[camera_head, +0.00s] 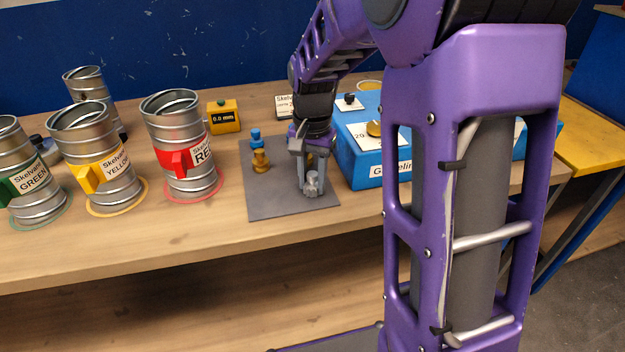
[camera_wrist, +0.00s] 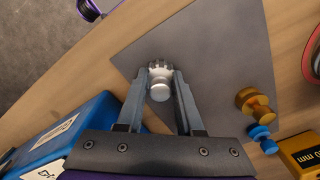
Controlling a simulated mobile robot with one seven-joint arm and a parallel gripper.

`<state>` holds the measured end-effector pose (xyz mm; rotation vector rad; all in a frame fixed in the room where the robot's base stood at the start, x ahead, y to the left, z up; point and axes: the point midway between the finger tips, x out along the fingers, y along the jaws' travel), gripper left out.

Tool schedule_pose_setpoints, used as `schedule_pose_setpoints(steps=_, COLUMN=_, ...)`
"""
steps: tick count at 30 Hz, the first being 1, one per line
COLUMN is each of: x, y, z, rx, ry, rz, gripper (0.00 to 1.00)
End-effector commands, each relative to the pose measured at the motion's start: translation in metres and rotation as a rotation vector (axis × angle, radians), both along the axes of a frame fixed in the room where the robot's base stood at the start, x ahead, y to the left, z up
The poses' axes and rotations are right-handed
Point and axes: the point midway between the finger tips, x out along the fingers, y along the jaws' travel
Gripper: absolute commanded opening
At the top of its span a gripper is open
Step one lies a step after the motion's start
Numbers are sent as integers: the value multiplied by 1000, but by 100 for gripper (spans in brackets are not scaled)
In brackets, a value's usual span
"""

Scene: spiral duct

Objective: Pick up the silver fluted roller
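The silver fluted roller (camera_wrist: 159,76) stands on the grey mat (camera_wrist: 225,50) in the wrist view, between my gripper's two fingers. In the head view the roller (camera_head: 312,183) shows at the lower end of my gripper (camera_head: 314,172), near the mat's right part. In the wrist view my gripper (camera_wrist: 160,82) has a finger on either side of the roller, with the tips close to it. I cannot tell whether both fingers touch it. The roller's far side is partly hidden in the head view.
A brass roller (camera_head: 260,160) and a blue one (camera_head: 255,137) stand on the mat to the left. A blue box (camera_head: 360,168) is close on the right. Red (camera_head: 180,150), yellow (camera_head: 92,165) and green (camera_head: 25,180) labelled ducts stand left. A yellow gauge (camera_head: 223,117) stands behind.

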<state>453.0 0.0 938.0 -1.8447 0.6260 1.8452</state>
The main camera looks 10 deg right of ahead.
Motion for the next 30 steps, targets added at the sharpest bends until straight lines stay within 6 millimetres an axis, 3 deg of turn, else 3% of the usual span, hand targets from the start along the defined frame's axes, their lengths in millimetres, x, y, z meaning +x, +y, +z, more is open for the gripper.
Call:
schedule_pose_setpoints(steps=1, x=0, y=0, z=0, rx=0, ry=0, rz=0, gripper=24)
schedule_pose_setpoints(steps=5, x=0, y=0, z=0, rx=0, ry=0, rz=0, gripper=1)
schedule_pose_setpoints(steps=17, x=0, y=0, z=2, rx=0, ry=-1, rz=0, gripper=0)
schedule_pose_setpoints(steps=20, x=1, y=0, z=12, rx=0, ry=-4, rz=0, gripper=0)
schedule_pose_setpoints(steps=30, x=1, y=0, z=78, rx=0, ry=-4, rz=1, gripper=0)
